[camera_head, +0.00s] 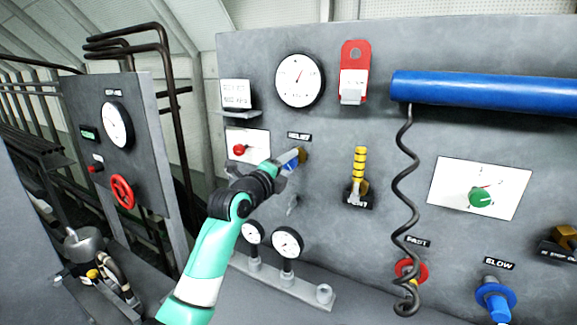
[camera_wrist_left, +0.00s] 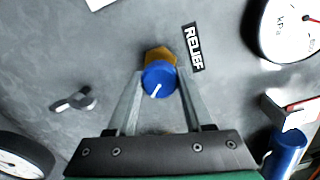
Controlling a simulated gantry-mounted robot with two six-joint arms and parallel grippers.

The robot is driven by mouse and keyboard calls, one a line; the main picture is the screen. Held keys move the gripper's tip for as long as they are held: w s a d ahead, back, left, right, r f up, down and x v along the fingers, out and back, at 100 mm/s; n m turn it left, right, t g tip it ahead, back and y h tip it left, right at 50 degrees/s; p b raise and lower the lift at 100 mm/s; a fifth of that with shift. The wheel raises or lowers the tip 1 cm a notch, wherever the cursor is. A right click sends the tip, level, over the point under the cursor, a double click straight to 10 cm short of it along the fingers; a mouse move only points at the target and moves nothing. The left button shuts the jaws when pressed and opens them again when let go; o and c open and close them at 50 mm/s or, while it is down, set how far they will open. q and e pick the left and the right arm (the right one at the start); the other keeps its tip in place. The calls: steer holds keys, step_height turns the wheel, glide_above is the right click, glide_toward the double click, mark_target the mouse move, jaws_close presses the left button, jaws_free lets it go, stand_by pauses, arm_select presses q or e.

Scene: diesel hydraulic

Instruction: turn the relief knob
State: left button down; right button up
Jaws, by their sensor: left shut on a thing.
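The relief knob (camera_wrist_left: 159,79) is a blue round knob with a white pointer line, on a brass hexagonal base (camera_wrist_left: 158,54) on the grey panel. In the left wrist view a RELIEF label (camera_wrist_left: 194,48) is beside it. My left gripper (camera_wrist_left: 159,84) has one finger on each side of the knob and is shut on it. In the head view my left gripper (camera_head: 292,160) reaches the panel below the small label (camera_head: 299,135), and the knob is mostly hidden there by the fingers. My right gripper is not in view.
A large pressure gauge (camera_head: 300,80) and a red tag (camera_head: 354,68) are above. A yellow-striped lever (camera_head: 359,172) stands to the right. Two small gauges (camera_head: 287,242) sit below. A coiled cord (camera_head: 404,200) hangs from a blue cylinder (camera_head: 480,90).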

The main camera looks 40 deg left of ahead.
arm_select(q)
steer(key=m, duration=0.5)
steer(key=shift+f+m+b, duration=0.15)
steer(key=shift+m+b, duration=0.15)
stand_by(0.4)
steer(key=shift+c, duration=1.4)
jaws_free()
steer(key=shift+s, duration=0.15)
